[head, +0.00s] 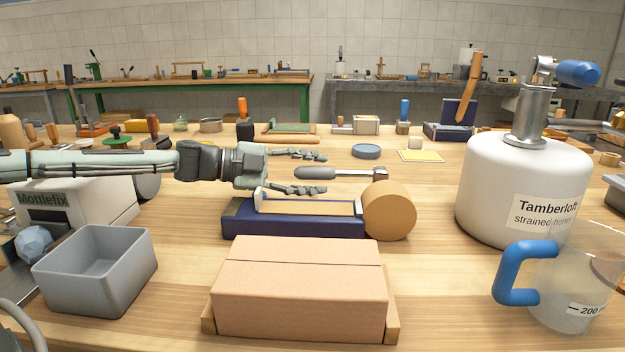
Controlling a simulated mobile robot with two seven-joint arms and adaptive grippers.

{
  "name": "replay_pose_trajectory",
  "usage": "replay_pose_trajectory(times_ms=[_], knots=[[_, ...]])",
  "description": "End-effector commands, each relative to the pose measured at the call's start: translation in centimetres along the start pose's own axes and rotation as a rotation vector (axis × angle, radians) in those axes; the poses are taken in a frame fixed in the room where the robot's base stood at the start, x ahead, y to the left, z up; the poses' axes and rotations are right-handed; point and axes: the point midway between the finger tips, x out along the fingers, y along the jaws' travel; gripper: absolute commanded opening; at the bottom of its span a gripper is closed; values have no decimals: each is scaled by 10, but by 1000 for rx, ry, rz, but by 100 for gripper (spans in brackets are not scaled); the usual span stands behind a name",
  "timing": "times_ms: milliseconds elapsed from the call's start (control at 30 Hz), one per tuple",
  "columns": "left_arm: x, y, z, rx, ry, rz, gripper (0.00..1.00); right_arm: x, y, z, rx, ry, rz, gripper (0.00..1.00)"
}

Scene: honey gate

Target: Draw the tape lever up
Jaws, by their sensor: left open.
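The tape lever (318,173) has a grey rounded handle and a short metal shaft, and lies roughly level in the middle of the bench. Its shaft ends at a metal joint above a round tan tape roll (390,211). The roll sits at the right end of a dark blue base (290,228) with a tan strip along its top. My left gripper (322,172) comes in from the left and is open, one finger above the lever handle and one below it. I see no contact, and cannot tell their exact depth. My right gripper is not in view.
A cardboard box (300,290) stands in front of the blue base. A grey open bin (97,275) and the Mottlefix machine (75,205) are at left. A white honey tank (515,180) and a clear jug with blue handle (575,275) stand right. Small tools fill the back.

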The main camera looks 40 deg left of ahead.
Motion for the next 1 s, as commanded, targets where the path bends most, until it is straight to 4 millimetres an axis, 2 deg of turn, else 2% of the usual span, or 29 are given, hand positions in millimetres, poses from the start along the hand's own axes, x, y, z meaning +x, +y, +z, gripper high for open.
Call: replay_pose_trajectory(times_ms=[267,633,1000], knots=[[0,0,0,0,0,0,44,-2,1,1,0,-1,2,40],[0,0,0,1,0,0,1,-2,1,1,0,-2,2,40],[0,-1,0,1,-1,1,0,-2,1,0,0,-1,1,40]])
